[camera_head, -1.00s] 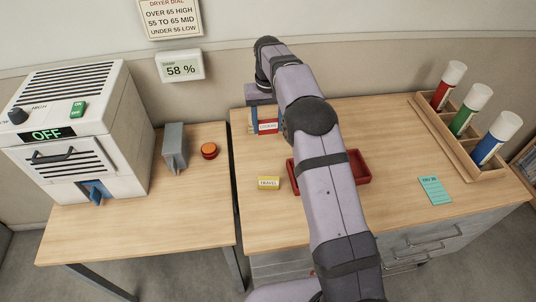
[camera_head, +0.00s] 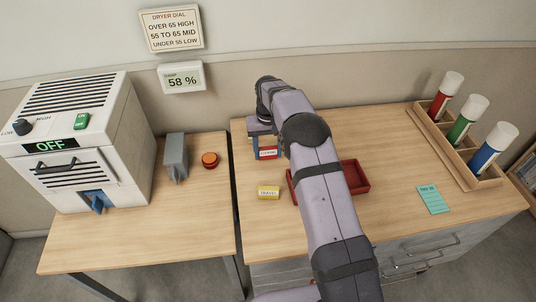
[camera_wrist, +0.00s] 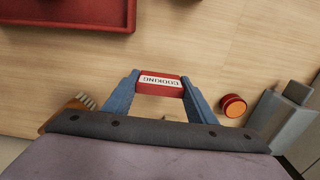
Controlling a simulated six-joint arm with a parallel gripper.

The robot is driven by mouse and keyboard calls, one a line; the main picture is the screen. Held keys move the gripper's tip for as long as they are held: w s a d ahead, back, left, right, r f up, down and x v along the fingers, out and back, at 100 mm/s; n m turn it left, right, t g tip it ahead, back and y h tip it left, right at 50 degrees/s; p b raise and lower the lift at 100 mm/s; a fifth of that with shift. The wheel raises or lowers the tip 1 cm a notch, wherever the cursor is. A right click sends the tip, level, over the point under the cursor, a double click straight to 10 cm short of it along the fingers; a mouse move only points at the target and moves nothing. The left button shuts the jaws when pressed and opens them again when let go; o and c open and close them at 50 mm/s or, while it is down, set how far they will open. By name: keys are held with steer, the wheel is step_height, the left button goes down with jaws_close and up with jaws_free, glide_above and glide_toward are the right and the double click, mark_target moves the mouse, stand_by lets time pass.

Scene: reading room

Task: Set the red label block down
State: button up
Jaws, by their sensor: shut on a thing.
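The red label block (camera_head: 267,154) has a white face that reads "COOKING" in the wrist view (camera_wrist: 160,90). My gripper (camera_wrist: 160,83) is shut on it, with one blue finger at each end of the block. My arm covers part of the gripper in the head view.
A red tray (camera_head: 361,178) lies to the right, partly behind my arm. A brush (camera_wrist: 84,101) is near my left finger in the wrist view. An orange button (camera_head: 210,160) and a grey holder (camera_head: 176,157) stand on the left table.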

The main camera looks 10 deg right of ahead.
mark_target(268, 148)
steer(key=shift+f, duration=1.2)
steer(key=shift+f, duration=0.15)
steer(key=o, duration=1.1)
steer(key=shift+c, duration=0.2)
step_height(268, 148, up, 12)
steer(key=shift+b, duration=1.15)
steer(key=shift+r, duration=0.2)
steer(key=shift+s, duration=0.15)
